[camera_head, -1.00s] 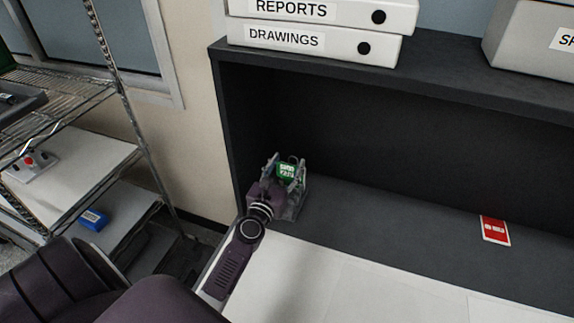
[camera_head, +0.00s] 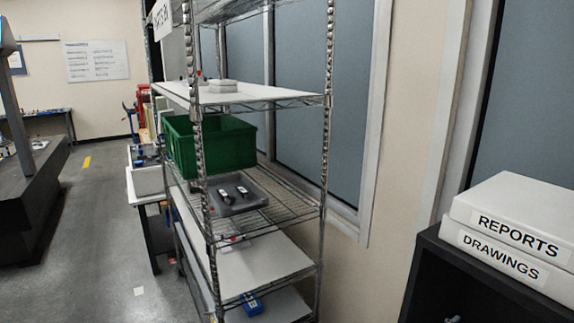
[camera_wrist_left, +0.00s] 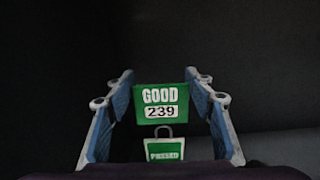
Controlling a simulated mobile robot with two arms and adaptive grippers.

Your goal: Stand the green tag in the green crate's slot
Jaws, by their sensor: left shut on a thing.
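The green crate (camera_head: 222,152) stands on a middle level of the wire shelf in the head view; I cannot make out its slot. In the left wrist view the green tag (camera_wrist_left: 160,96), printed GOOD 239, is upright between the fingers of my left gripper (camera_wrist_left: 160,88), which is shut on it. A smaller green piece (camera_wrist_left: 164,150) printed PASSED, with a grey loop above it, shows just below; I cannot tell whether it joins the tag. My right gripper is not in view.
A grey tray (camera_head: 240,196) with small dark items sits in front of the crate on the wire shelf (camera_head: 290,210). A shelf board with white boxes (camera_head: 222,86) is above the crate. White binders (camera_head: 520,215) lie on the dark cabinet (camera_head: 450,265) at right. Floor is open at left.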

